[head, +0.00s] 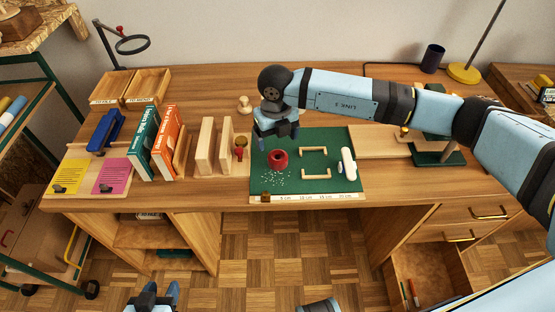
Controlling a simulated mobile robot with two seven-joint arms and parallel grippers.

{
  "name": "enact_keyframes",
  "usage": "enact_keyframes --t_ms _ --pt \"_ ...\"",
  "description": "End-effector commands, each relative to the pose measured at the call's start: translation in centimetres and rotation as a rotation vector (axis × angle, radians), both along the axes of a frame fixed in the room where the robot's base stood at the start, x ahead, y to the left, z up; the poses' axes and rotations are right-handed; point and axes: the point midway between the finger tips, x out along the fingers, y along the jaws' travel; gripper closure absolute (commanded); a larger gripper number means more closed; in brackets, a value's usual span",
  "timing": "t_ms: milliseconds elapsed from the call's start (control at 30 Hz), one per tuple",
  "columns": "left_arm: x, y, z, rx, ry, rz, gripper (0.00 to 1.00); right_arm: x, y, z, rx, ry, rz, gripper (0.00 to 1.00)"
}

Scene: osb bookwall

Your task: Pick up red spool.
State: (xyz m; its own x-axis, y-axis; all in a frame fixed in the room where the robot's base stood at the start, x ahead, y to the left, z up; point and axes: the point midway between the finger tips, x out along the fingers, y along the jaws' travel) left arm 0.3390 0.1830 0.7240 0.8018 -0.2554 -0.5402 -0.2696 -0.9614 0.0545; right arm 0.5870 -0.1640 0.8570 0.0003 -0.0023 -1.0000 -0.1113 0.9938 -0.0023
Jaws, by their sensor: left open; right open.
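The red spool (278,159) stands on the green cutting mat (333,135), towards its left side. It looks like a short red cylinder with a dark hole in its top. My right gripper (277,138) hangs just above and slightly left of the spool, with its fingers pointing down. It is open and holds nothing; whether its fingertips touch the spool I cannot tell. My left gripper (154,300) is at the bottom edge of the view, in front of the desk and far from the spool. It is open and partly cut off by the frame.
Wooden blocks (215,150) and a small red-and-yellow item stand left of the mat. Two pale handles (315,149) and a white object (348,165) lie on the mat. Books (155,140) stand farther left. A drawer (420,275) is open at lower right.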

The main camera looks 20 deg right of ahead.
Motion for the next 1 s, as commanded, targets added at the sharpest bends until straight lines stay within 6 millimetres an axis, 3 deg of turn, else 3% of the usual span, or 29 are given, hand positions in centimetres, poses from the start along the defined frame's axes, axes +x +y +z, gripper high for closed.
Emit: enact_keyframes --t_ms 267,533,800,867,1000 --pt "0.0 0.0 0.0 0.002 -0.004 -0.001 0.55 -0.1 0.0 -1.8 0.002 0.002 0.001 0.15" --pt "0.0 0.0 -0.1 0.003 -0.006 -0.002 0.55 -0.4 0.1 -5.7 0.002 0.002 0.0 0.15" --pt "0.1 0.0 0.0 0.001 -0.009 -0.003 0.55 -0.4 0.0 -6.2 0.002 0.0 0.001 0.15" --pt "0.0 0.0 0.0 0.001 -0.009 -0.003 0.55 -0.4 0.0 -6.2 0.002 0.0 0.001 0.27" --pt "0.0 0.0 0.0 0.002 -0.008 -0.003 0.55 -0.4 0.0 -6.2 0.002 0.0 0.001 0.59"
